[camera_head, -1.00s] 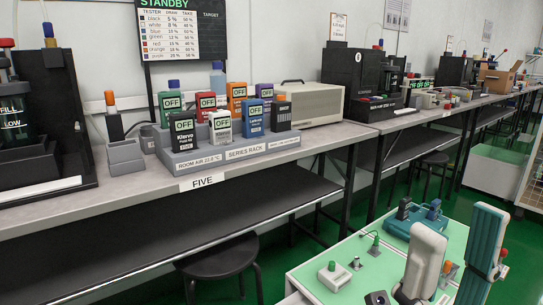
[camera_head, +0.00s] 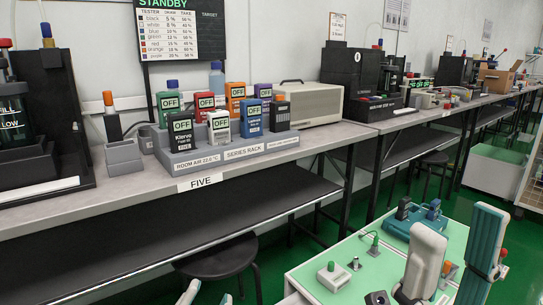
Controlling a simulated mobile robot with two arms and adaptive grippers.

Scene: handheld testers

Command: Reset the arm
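My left gripper (camera_head: 209,291) shows only its two fingertips at the bottom edge of the head view, in front of the black stool. The tips are apart, with nothing seen between them; the rest is out of frame. My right gripper (camera_head: 460,218) stands at the lower right, above the mint-green table top (camera_head: 318,260). Its pale finger and teal finger are wide apart and no held object shows between them. The handheld testers, among them a black one (camera_head: 182,137) and a white one (camera_head: 220,127), stand in the grey series rack (camera_head: 205,160), with OFF on several screens.
The long grey bench (camera_head: 120,190) runs along the wall, with a beige box (camera_head: 309,103) right of the rack. A black stool (camera_head: 222,258) stands below it. Small fixtures, including a teal device (camera_head: 425,222), sit on the mint-green table near my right gripper.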

